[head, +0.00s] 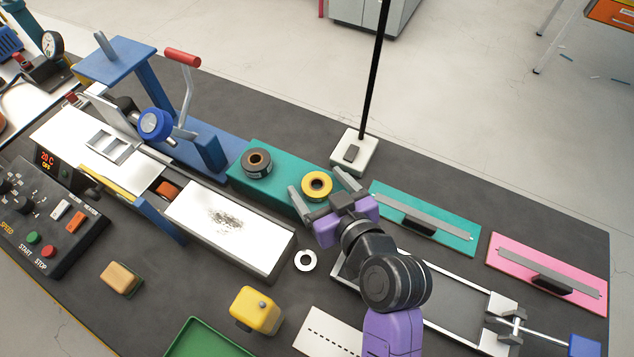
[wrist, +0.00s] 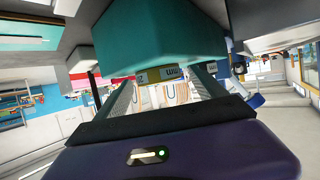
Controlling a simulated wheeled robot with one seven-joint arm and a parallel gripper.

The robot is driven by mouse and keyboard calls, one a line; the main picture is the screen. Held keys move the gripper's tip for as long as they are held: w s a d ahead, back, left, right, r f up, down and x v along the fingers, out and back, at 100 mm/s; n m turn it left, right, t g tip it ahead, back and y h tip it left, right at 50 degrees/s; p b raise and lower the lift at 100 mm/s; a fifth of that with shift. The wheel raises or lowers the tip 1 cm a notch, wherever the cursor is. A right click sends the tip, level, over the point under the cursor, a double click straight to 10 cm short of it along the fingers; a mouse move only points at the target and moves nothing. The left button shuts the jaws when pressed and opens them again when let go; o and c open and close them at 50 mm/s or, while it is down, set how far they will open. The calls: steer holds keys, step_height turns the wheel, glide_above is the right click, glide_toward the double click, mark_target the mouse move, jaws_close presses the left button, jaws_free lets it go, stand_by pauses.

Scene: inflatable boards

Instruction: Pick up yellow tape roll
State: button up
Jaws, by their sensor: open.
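The yellow tape roll (head: 317,185) lies flat on top of the teal block (head: 275,188), near its right end. In the wrist view its yellow, printed edge (wrist: 160,74) shows between my fingers, against the teal block (wrist: 155,35). My gripper (head: 320,188) is open, with one finger on either side of the roll. I cannot tell whether either finger touches it.
A dark brown tape roll (head: 256,162) lies on the same block, to the left. A black pole on a white base (head: 354,153) stands just behind. A white-topped machine bed (head: 228,222) is at the left. A white ring (head: 305,260) lies in front.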

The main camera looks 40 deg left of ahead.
steer(key=c, duration=1.5)
steer(key=shift+r, duration=0.1)
